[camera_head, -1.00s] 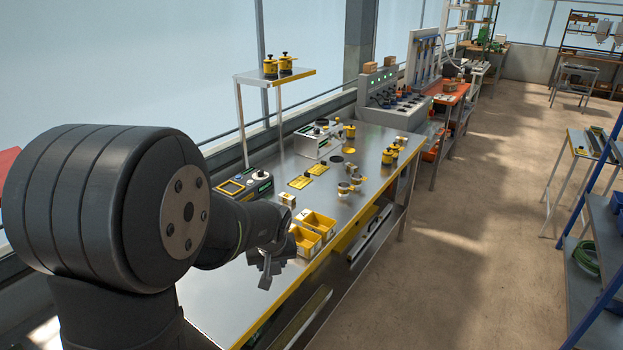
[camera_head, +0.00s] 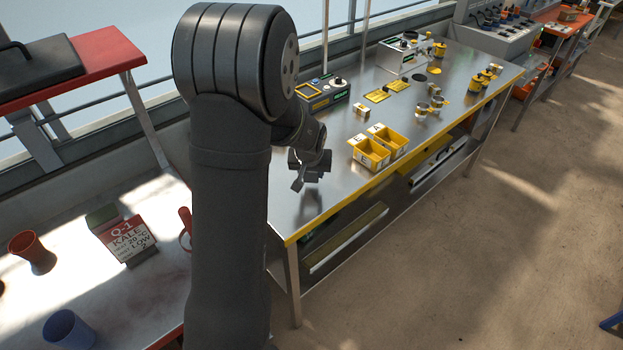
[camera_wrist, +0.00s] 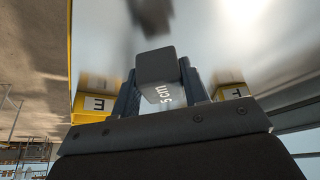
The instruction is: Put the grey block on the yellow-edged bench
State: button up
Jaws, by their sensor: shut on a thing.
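The yellow-edged bench (camera_head: 335,206) has a shiny metal top and runs from the near corner at the picture's middle toward the upper right. My gripper (camera_head: 302,180) hangs above its near end in the head view. In the wrist view my gripper (camera_wrist: 157,90) is shut on the grey block (camera_wrist: 155,68), with a finger on either side. The block has a dark grey face and a lighter face with white "5 cm" lettering. A dark shadow lies on the metal top beyond it, with a gap between. In the head view the block is hard to tell from the fingers.
Two yellow bins (camera_head: 370,154) stand on the bench right of my gripper, with a small labelled block (camera_head: 361,110) and a control box (camera_head: 322,92) behind. The bench's near end is clear. A side table at left holds a KALE sign (camera_head: 128,240) and cups.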

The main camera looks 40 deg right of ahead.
aim_at(311, 180)
jog(key=shift+f, duration=1.55)
jog(key=shift+f, duration=0.2)
jog(key=o, duration=1)
jog(key=shift+o, duration=0.2)
jog(key=shift+r, duration=0.1)
jog(key=shift+s+a+r, duration=0.1)
jog(key=shift+s+r, duration=0.05)
jog(key=shift+r, duration=0.45)
jog(key=v, duration=1.1)
